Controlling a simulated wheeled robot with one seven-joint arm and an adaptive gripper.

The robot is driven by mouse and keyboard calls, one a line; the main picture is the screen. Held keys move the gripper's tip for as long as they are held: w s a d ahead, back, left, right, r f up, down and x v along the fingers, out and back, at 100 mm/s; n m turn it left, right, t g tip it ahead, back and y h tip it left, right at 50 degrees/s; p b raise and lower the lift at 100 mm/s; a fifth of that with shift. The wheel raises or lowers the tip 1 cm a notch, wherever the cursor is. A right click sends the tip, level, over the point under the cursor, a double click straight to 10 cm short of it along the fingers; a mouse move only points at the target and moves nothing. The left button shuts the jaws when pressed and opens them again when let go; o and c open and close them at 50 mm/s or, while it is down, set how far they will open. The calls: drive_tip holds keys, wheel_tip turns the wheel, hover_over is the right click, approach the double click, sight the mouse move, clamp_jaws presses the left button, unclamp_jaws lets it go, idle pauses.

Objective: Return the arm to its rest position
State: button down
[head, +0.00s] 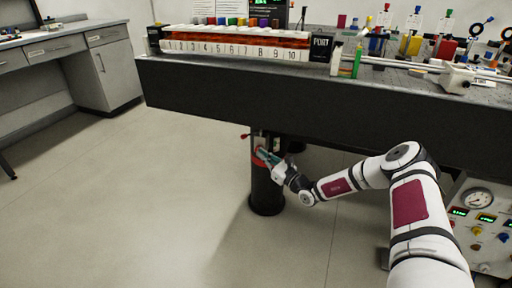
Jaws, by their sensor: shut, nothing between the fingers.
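My arm (412,205) reaches from the lower right toward the middle of the head view, below the edge of the optical bench. My gripper (262,154) is at its far end, pointing up and left, in front of the black bench leg (266,196). It is shut and empty. A red ring or disc shows right by the fingertips; I cannot tell whether they touch it.
The dark bench (300,97) overhangs the gripper and carries a numbered rack (235,50) and several optical parts. A panel with a gauge (478,199) stands at the lower right. Grey cabinets (108,68) stand at the left. The floor (130,190) at left is clear.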

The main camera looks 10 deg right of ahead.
drive_tip(key=s+d+p, duration=0.1)
drive_tip(key=s+d, duration=0.1)
drive_tip(key=s, duration=0.2)
drive_tip(key=s+a+r+n+g+y, duration=0.7)
drive_tip(key=a+r+n+g, duration=0.2)
drive_tip(key=a+r+n, duration=0.35)
drive_tip(key=s+a+r+n+g+h, duration=0.25)
drive_tip(key=s+r+n+g, duration=0.2)
drive_tip(key=s, duration=0.35)
drive_tip(key=s+a+r+n+g+h, duration=0.2)
drive_tip(key=s+a+r+n+g, duration=0.3)
drive_tip(key=s, duration=0.3)
drive_tip(key=s+d+r+n+h, duration=0.2)
drive_tip(key=s+r+n+h, duration=0.15)
drive_tip(key=s, duration=0.65)
drive_tip(key=s+d+r+n+h, duration=0.2)
drive_tip(key=s+d+r+h, duration=0.15)
drive_tip(key=s, duration=0.55)
drive_tip(key=s+d+n+t+h, duration=0.1)
drive_tip(key=s+d+h, duration=0.25)
drive_tip(key=s, duration=0.35)
drive_tip(key=s+d+n+t+h, duration=0.1)
drive_tip(key=s+d+n+h, duration=0.1)
drive_tip(key=s+d, duration=0.45)
wheel_tip(320, 180, up, 29)
drive_tip(key=t+p, duration=0.3)
drive_tip(key=p, duration=2.4)
drive_tip(key=shift+s+a, duration=0.45)
